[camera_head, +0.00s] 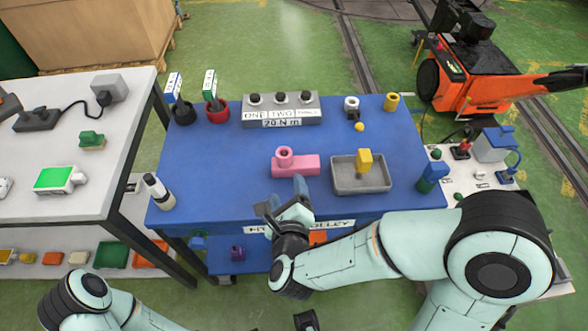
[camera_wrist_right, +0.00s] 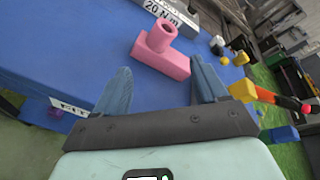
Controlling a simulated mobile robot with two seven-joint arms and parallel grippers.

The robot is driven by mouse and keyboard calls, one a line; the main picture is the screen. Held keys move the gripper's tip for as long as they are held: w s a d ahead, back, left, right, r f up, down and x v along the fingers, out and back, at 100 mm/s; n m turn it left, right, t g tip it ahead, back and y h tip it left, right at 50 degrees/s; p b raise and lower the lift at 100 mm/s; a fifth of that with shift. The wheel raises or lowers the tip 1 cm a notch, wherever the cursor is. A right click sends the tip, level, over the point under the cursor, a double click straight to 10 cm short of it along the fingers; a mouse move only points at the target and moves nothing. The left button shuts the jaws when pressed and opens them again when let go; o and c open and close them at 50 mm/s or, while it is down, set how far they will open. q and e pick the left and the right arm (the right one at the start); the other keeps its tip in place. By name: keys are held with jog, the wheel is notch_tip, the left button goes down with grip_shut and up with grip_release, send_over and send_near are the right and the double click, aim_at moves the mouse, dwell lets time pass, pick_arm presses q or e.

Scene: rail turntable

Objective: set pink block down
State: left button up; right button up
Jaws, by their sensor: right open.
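The pink block (camera_head: 296,165), a flat bar with a round hollow boss on top, rests on the blue trolley top (camera_head: 225,165). It also shows in the right wrist view (camera_wrist_right: 162,62), just beyond the fingertips. My right gripper (camera_head: 288,203) is open and empty at the near edge of the trolley, on the near side of the block and apart from it. In the right wrist view its two blue fingers (camera_wrist_right: 160,85) are spread wide with bare blue surface between them. My left arm shows at the lower left, but its gripper cannot be made out.
A grey tray (camera_head: 345,187) with a yellow piece (camera_head: 365,160) stands right of the block. A grey labelled block (camera_head: 282,108) is behind it. Black (camera_head: 184,114) and red (camera_head: 217,109) cups stand back left. A white-and-black bottle (camera_head: 158,192) is at the left edge. The trolley's left middle is clear.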

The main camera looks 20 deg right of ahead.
aim_at(285, 161)
jog(key=w+m, duration=0.1)
jog(key=m, duration=0.2)
jog(key=w+d+f+m+p, duration=0.1)
jog(key=w+m, duration=0.1)
jog(key=w+m+p, duration=0.1)
jog(key=w+m, duration=0.1)
jog(key=m, duration=0.1)
jog(key=shift+w+d+f+m, duration=0.25)
jog(key=shift+d+m, duration=0.05)
jog(key=shift+d, duration=0.1)
jog(key=shift+w+d+f+p, duration=0.2)
jog(key=shift+w+p, duration=0.15)
jog(key=shift+w, duration=0.15)
jog(key=p+x, duration=0.1)
jog(key=x, duration=0.4)
jog(key=shift+w+a+r+p, duration=0.1)
jog(key=shift+w+p, duration=0.15)
jog(key=shift+p, duration=0.15)
jog(key=shift+s, duration=0.1)
grip_shut()
